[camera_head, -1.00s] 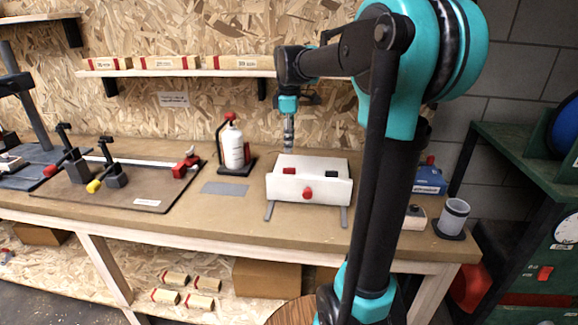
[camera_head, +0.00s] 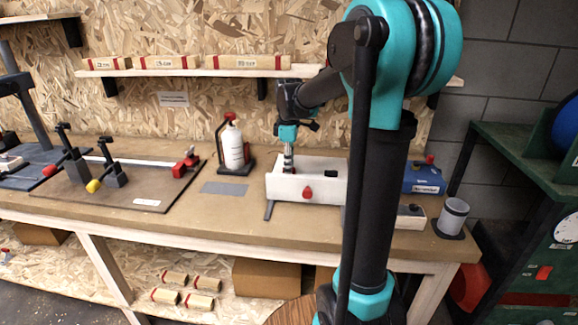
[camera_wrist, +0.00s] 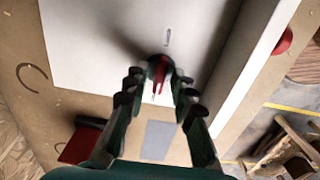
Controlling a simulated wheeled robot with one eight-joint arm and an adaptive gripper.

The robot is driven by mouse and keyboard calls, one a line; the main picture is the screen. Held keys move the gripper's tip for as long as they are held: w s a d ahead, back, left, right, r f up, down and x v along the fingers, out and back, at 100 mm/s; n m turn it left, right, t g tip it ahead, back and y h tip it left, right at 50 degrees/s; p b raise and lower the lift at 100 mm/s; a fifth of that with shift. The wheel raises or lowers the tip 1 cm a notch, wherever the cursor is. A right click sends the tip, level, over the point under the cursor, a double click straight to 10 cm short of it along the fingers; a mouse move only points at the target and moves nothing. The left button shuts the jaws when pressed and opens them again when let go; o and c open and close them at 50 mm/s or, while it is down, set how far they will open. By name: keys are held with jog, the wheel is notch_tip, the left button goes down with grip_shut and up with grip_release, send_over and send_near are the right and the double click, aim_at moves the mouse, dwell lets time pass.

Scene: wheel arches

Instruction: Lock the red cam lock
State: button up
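The red cam lock (camera_wrist: 159,73) is a narrow red lever on a dark round base, set in the top of a white box (camera_head: 328,190). In the wrist view it lies between the fingertips of my gripper (camera_wrist: 160,84). The fingers stand open on either side of it, with a visible gap. Short marks show on the white panel (camera_wrist: 90,45) near the lock. In the head view my gripper (camera_head: 288,168) points straight down at the left part of the box top and hides the lock.
A red knob (camera_head: 308,191) sticks out of the box front. A white bottle (camera_head: 233,150) in a dark stand is to the left. A grey mat (camera_head: 224,188) lies beside the box. A blue box (camera_head: 424,178) and a grey cup (camera_head: 453,214) stand to the right.

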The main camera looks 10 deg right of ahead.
grip_shut()
